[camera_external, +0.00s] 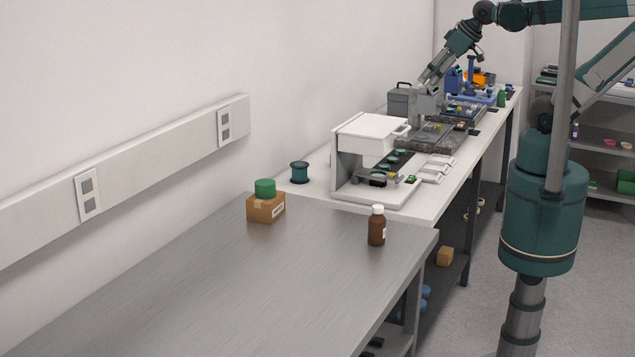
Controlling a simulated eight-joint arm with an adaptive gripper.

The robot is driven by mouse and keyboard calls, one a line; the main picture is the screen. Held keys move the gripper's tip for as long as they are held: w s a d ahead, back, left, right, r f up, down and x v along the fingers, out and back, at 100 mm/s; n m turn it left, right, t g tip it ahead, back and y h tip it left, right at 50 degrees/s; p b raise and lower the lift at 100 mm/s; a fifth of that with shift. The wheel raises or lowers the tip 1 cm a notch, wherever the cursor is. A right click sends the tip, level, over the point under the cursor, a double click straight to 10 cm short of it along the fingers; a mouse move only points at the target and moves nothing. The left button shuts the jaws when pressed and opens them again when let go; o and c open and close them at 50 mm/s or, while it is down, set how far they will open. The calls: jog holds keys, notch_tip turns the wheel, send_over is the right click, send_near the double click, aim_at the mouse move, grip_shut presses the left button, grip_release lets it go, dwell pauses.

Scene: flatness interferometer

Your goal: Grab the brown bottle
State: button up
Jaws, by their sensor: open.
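The brown bottle (376,228) stands upright on the near grey metal table, close to its right edge. It has a white cap and a pale label on its side. My gripper (424,84) is far behind it, up over the white bench near a grey instrument. The gripper is open and well apart from the bottle. Its fingertips are small and hard to make out against the grey instrument.
A cardboard box (265,207) with a green round item (265,188) on top stands left of the bottle. A teal spool (299,172) and a white instrument (372,138) stand on the white bench (425,205) behind. The front of the metal table (230,290) is clear.

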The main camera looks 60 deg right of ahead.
notch_tip(320, 180, up, 3)
jog(key=n+g, duration=0.7)
jog(key=n, duration=0.6)
send_over(378, 207)
notch_tip(378, 207, down, 30)
jog(key=shift+w+d+b, duration=0.1)
jog(key=shift+d+b, duration=0.05)
jog(key=shift+b, duration=0.25)
jog(key=shift+f, duration=0.7)
jog(key=shift+f, duration=0.15)
jog(key=shift+f, duration=1.15)
jog(key=shift+f, duration=0.1)
